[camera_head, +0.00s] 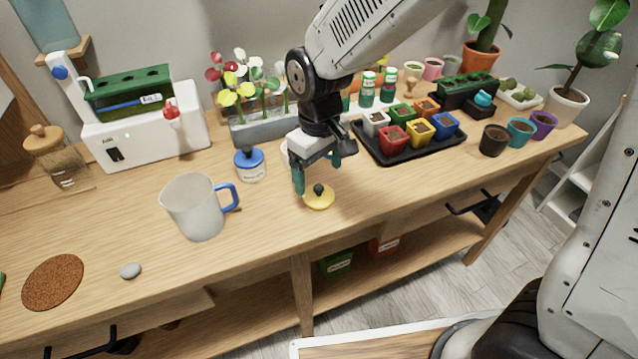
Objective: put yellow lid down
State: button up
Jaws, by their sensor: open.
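The yellow lid (320,202) with a dark knob lies flat on the wooden table, near its front edge and right of the white mug. My gripper (318,178) is just above and behind the lid, pointing down. Its two teal fingers are apart, one left of the knob and one to the right and farther back. I see nothing held between them. A pale jar or pot behind my gripper is mostly hidden by it.
A white mug (194,208) with a blue handle and a blue-lidded jar (250,164) stand to the left. A black tray (451,148) of coloured pots lies to the right. A cork mat (53,282) and a grey stone (130,270) lie front left.

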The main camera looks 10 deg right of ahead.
aim_at(319, 187)
notch_tip(319, 187, up, 6)
jog(key=s+d+r+m, duration=0.3)
jog(key=s+d+r, duration=0.35)
jog(key=d, duration=0.55)
jog(key=s+d+r+m, duration=0.1)
jog(key=s+d+m, duration=0.1)
jog(key=s+d, duration=0.2)
jog(key=s+d+r+m+t, duration=0.1)
jog(key=s+d, duration=0.3)
jog(key=s, duration=0.5)
jog(key=shift+d+r+m, duration=0.15)
jog(key=shift+d+m, duration=0.25)
jog(key=shift+m, duration=0.5)
